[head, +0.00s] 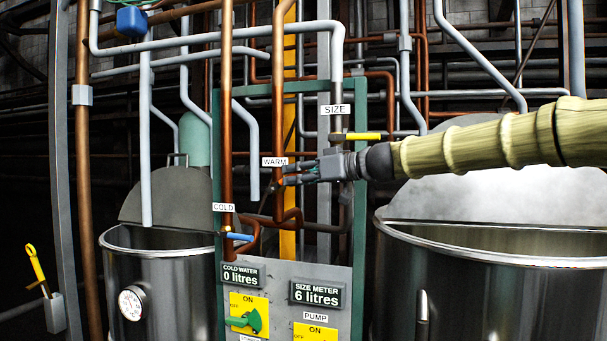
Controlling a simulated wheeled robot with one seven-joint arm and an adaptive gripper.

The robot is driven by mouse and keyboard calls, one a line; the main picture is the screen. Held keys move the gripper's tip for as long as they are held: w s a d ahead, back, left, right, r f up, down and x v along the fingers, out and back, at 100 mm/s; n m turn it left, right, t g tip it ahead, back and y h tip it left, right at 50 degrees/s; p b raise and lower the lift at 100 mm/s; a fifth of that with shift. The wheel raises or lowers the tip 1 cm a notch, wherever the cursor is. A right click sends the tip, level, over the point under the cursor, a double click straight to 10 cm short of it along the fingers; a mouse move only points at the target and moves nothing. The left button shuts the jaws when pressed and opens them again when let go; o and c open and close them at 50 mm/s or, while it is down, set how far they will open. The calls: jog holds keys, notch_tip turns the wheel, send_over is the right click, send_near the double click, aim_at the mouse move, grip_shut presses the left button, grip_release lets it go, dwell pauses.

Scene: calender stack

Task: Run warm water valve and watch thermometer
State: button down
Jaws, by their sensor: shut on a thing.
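The WARM label (275,161) hangs on a copper pipe (278,90) left of centre. My gripper (281,183) reaches in from the right, just below that label, and is shut on the warm water valve at this pipe. The fingers hide most of the valve, so its handle position cannot be told. The thermometer (132,302) is a round white dial on the front of the left steel vat (180,290). Its needle is too small to read surely.
The cold valve's blue handle (240,237) lies below left of my gripper, and the SIZE valve's yellow handle (363,136) lies above right. The panel (285,275) reads cold water 0 litres and size meter 6 litres. A large vat (490,290) stands right, under my arm.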

dwell(0.3)
jog(key=c, duration=1.4)
grip_release()
jog(key=shift+c, duration=0.2)
jog(key=shift+d, duration=0.1)
jog(key=v, duration=1.2)
